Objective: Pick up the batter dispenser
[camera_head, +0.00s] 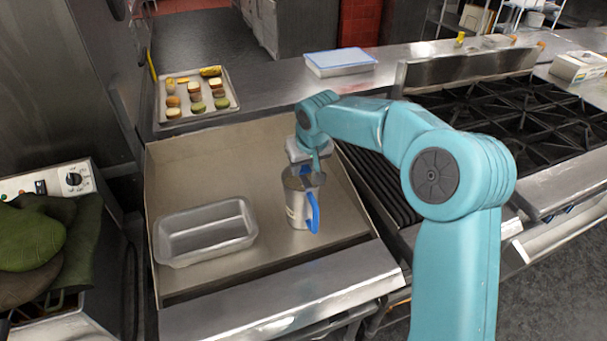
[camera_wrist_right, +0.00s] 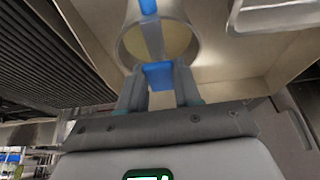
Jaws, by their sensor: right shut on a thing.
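The batter dispenser (camera_head: 297,207) is a metal pitcher with a blue handle (camera_head: 314,213). It stands roughly upright over the griddle plate, right of the loaf pan. My right gripper (camera_head: 312,174) is at its upper rim, reaching in from the right. In the right wrist view, my gripper's two fingers (camera_wrist_right: 159,88) are closed on a blue part (camera_wrist_right: 158,73) of the dispenser, with its round metal body (camera_wrist_right: 174,40) just beyond. I cannot tell whether its base touches the plate. My left gripper is not in view.
An empty metal loaf pan (camera_head: 205,231) sits on the griddle plate (camera_head: 270,253). A black stove (camera_head: 510,120) is right. Green oven mitts (camera_head: 50,240) lie left.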

